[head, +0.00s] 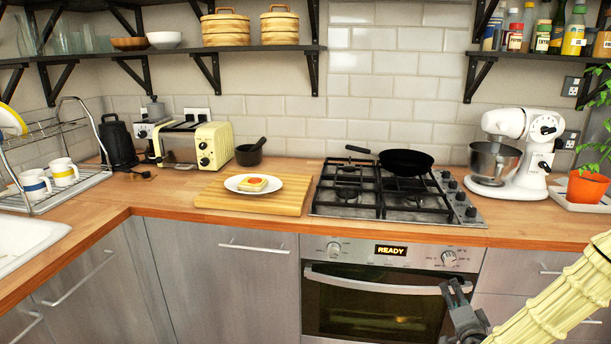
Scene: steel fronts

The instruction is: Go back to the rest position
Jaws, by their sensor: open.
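My gripper (458,290) is at the lower right of the head view, in front of the oven door (375,305). Its dark fingers point up and look open, with nothing seen between them. Its lower part is cut off by the bottom edge of the picture. My pale yellow arm runs from the right edge down to the bottom edge. A white plate (235,186) with a slice of bread with a red topping (253,184) sits on a wooden board (215,199), well away from my gripper.
The wooden counter (150,195) holds a dish rack (35,190), a toaster (210,145), a gas hob (340,200) with a black pan (406,162), a white mixer (517,160) and a potted plant (588,187). The oven display reads READY. Shelves hang above.

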